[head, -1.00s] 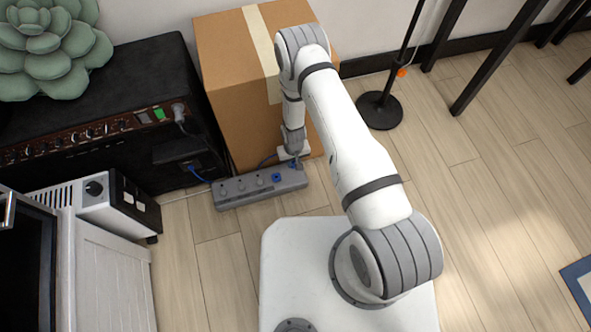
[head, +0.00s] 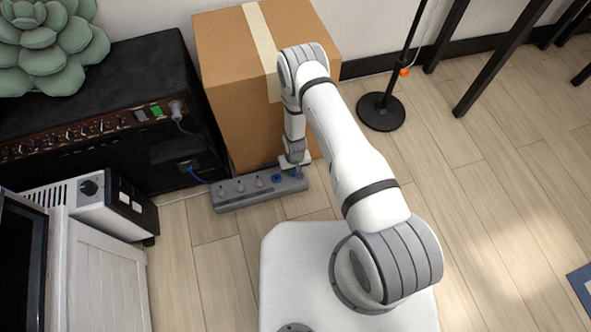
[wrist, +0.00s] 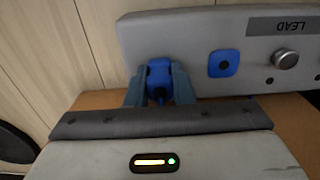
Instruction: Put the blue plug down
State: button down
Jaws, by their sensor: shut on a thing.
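The blue plug (wrist: 159,76) is between the two blue-grey fingers of my gripper (wrist: 158,84) in the wrist view, and the fingers are shut on it. It overlaps the face of the grey power strip (wrist: 170,40) near one end; I cannot tell whether it is seated in the strip. In the head view my gripper (head: 297,170) points down over the right end of the strip (head: 232,203), and the plug is mostly hidden. A blue square socket (wrist: 224,63) is to the right of the plug in the wrist view.
A cardboard box (head: 235,100) stands close behind the strip. A black amplifier (head: 110,100) is to the left, with a white and black unit (head: 120,205) in front of it. A black stand base (head: 380,112) is to the right.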

jog(key=shift+f, duration=0.3)
jog(key=c, duration=1.3)
grip_release()
jog(key=shift+o, duration=0.2)
jog(key=shift+r, duration=0.15)
jog(key=shift+r+p, duration=0.55)
jog(key=shift+r, duration=0.05)
notch_tip(320, 180, up, 12)
jog(key=p, duration=0.3)
jog(key=shift+p, duration=0.35)
jog(key=shift+f, duration=0.1)
